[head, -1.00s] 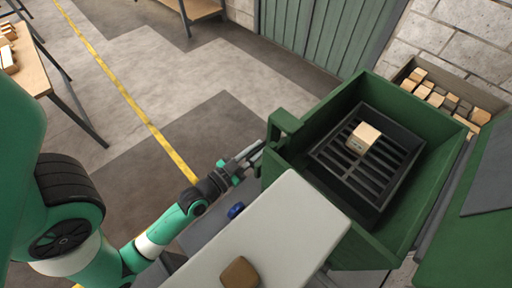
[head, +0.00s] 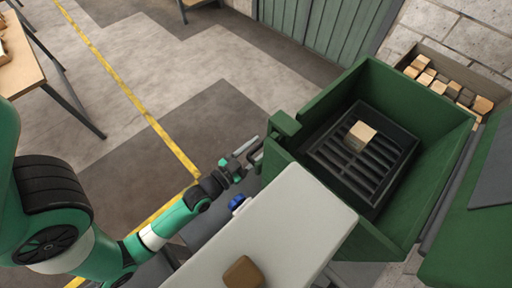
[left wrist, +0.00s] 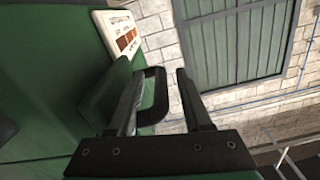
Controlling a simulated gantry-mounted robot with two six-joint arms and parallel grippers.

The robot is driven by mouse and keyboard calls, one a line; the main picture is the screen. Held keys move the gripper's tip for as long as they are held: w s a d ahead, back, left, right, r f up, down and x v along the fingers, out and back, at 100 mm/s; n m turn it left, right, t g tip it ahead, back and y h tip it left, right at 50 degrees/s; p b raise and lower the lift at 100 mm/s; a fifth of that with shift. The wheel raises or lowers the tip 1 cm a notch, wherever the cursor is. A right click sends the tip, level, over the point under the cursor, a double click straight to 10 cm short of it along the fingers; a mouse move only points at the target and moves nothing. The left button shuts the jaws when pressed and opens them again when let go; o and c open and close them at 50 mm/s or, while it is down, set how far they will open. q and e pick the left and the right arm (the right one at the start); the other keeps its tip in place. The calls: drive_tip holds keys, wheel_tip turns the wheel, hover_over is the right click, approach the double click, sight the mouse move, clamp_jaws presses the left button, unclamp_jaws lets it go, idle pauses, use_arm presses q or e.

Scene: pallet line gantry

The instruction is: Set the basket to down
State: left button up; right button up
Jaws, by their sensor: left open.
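The basket (head: 323,157) is a dark slatted tray inside a tall green housing (head: 312,119). A small wooden block (head: 361,136) lies on its slats. My left gripper (head: 251,149) is at the housing's near left side, outside its wall. In the left wrist view, the open left gripper (left wrist: 160,80) has a black bent handle (left wrist: 156,97) between its two fingers. The handle is close to the left finger; I cannot tell whether they touch. My right gripper is not in view.
A pale grey panel (head: 290,215) with a blue knob (head: 237,203) and a brown block (head: 243,272) stands before the housing. A bin of wooden blocks (head: 487,78) is at the back right. A label plate (left wrist: 125,35) is on the green wall.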

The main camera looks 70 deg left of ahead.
use_arm(q)
drive_tip(key=b+v, duration=0.5)
drive_tip(key=v, duration=0.6)
drive_tip(key=shift+s+b, duration=0.3)
drive_tip(key=shift+b, duration=0.1)
